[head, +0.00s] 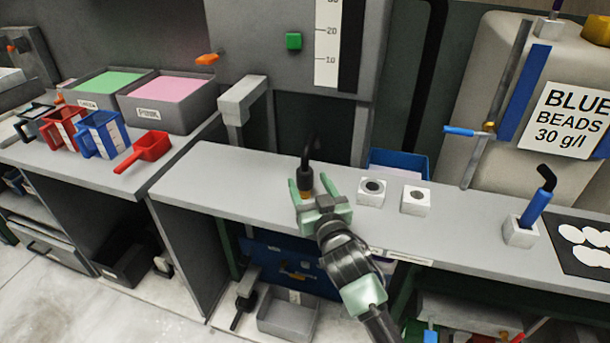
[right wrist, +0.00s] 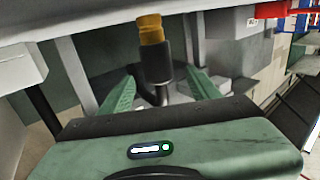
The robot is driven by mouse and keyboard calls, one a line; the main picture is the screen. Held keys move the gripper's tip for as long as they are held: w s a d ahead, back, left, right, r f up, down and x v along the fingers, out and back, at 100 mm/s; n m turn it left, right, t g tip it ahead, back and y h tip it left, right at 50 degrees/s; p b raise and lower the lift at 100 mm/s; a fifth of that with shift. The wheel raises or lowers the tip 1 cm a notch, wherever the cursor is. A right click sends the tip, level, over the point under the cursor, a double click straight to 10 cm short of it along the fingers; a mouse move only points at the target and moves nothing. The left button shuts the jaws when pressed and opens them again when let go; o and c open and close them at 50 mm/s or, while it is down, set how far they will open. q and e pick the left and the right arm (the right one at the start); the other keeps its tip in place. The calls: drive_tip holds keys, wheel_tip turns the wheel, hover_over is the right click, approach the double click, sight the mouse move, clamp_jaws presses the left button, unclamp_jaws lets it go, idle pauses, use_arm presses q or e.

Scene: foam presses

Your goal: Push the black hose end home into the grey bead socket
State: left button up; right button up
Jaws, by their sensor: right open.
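The black hose end (head: 306,178) is upright over the bench, with a curved top and a brass-coloured tip at its bottom. In the right wrist view the black hose end (right wrist: 158,66) shows between my fingers, with its brass tip (right wrist: 150,29) towards the top of the picture. My right gripper (head: 322,192) is open at the hose, its green fingers either side of it; contact cannot be told. Two pale blocks with dark round holes, one nearer (head: 371,191) and one farther right (head: 415,200), sit right of the gripper. I cannot tell which is the grey bead socket. My left gripper is not in view.
A blue hose (head: 535,207) stands in a pale block (head: 519,231) at the right, near a black mat (head: 562,255) with white discs. A blue bin (head: 400,162) is behind the blocks. Trays, scoops and a red scoop (head: 147,151) are at left.

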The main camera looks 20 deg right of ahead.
sight(307, 179)
drive_tip(key=w, duration=0.4)
drive_tip(key=shift+w+d+f, duration=0.15)
drive_tip(key=shift+w, duration=0.35)
drive_tip(key=c, duration=1.3)
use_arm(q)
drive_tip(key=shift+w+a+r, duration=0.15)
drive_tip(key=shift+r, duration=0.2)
use_arm(e)
clamp_jaws()
